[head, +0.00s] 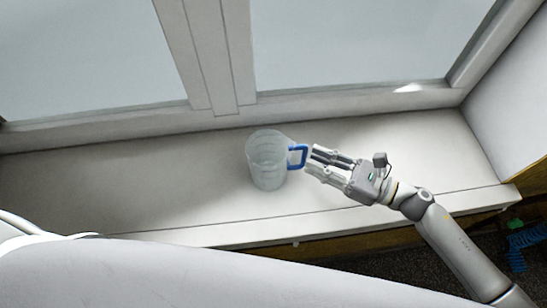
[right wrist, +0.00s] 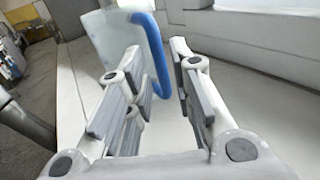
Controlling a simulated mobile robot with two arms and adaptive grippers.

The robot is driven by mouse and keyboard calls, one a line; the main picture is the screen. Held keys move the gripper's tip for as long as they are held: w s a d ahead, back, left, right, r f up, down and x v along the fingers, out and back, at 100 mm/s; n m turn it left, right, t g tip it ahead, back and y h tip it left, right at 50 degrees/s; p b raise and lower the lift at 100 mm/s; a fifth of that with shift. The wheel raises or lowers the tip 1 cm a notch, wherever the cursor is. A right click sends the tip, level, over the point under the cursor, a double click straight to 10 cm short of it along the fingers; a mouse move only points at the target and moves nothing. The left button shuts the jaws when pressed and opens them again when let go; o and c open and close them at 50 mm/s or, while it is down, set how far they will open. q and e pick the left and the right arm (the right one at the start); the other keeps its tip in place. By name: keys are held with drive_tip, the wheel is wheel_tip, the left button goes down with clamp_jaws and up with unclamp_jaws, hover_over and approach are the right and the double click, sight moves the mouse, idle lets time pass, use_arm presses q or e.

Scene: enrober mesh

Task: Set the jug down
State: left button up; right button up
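A clear jug (head: 267,162) with a blue handle (head: 304,156) appears to stand upright on the pale windowsill (head: 200,185). The handle points right, toward my right gripper. My right gripper (head: 313,160) is just right of the handle, with its fingers pointing at it. The blue handle (right wrist: 150,45) shows just beyond the fingertips, and part of the jug (right wrist: 108,35) shows behind the left finger. My left gripper is not in view.
Window frames (head: 215,60) rise behind the sill, and a side wall (head: 515,90) closes its right end. The sill is bare left and right of the jug. Its front edge (head: 230,235) drops to a dark floor, where a blue item (head: 525,242) lies at right.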

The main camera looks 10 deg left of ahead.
sight(302, 164)
drive_tip(key=x, duration=0.1)
drive_tip(key=p+x, duration=0.1)
drive_tip(key=x, duration=0.1)
drive_tip(key=shift+a+r+p, duration=0.2)
drive_tip(key=shift+r+p, duration=0.1)
drive_tip(key=shift+r, duration=0.05)
drive_tip(key=shift+w+a+f, duration=0.1)
drive_tip(key=shift+a+f, duration=0.05)
drive_tip(key=shift+a, duration=0.15)
drive_tip(key=shift+c, duration=0.5)
clamp_jaws()
